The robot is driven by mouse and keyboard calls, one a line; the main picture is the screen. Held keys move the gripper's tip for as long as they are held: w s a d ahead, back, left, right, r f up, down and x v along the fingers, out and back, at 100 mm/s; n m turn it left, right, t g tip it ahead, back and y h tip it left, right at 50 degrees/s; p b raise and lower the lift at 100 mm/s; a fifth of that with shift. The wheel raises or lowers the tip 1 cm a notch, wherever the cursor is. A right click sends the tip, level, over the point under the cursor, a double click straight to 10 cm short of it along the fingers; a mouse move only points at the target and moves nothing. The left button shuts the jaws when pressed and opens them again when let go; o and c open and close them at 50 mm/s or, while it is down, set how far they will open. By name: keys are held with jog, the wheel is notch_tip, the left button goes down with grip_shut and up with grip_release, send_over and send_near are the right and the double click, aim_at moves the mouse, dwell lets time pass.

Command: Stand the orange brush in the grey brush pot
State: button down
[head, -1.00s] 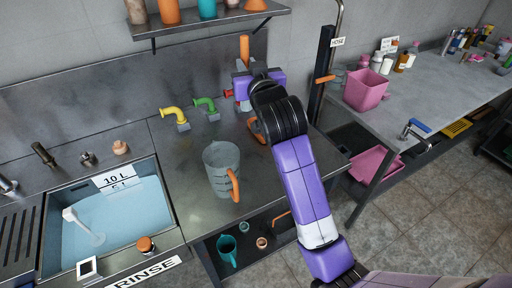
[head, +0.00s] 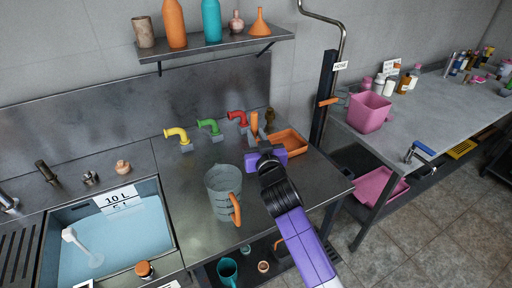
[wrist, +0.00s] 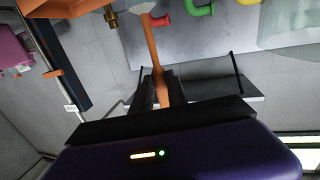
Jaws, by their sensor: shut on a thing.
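The orange brush (head: 254,122) is in my gripper, its handle upright above the jaws in the head view. In the wrist view the brush (wrist: 152,45) runs from between the dark fingers to a pale end at the top edge. My gripper (wrist: 161,90) is shut on it. In the head view my gripper (head: 259,143) is over the back right of the steel counter, left of an orange tray. A grey-brown cylindrical pot (head: 145,32) stands at the left end of the wall shelf; I cannot tell whether it is the brush pot.
A grey jug (head: 222,190) with an orange handle stands left of my arm. Yellow, green and red pipes (head: 209,126) line the back. The orange tray (head: 290,140) is at right. The shelf (head: 215,46) also holds bottles and a funnel. A water-filled sink (head: 120,240) is left.

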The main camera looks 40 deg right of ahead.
jog(key=shift+f, duration=2.1)
jog(key=shift+b, duration=0.35)
jog(key=shift+f, duration=0.2)
jog(key=c, duration=1.3)
grip_release()
jog(key=shift+r, duration=0.1)
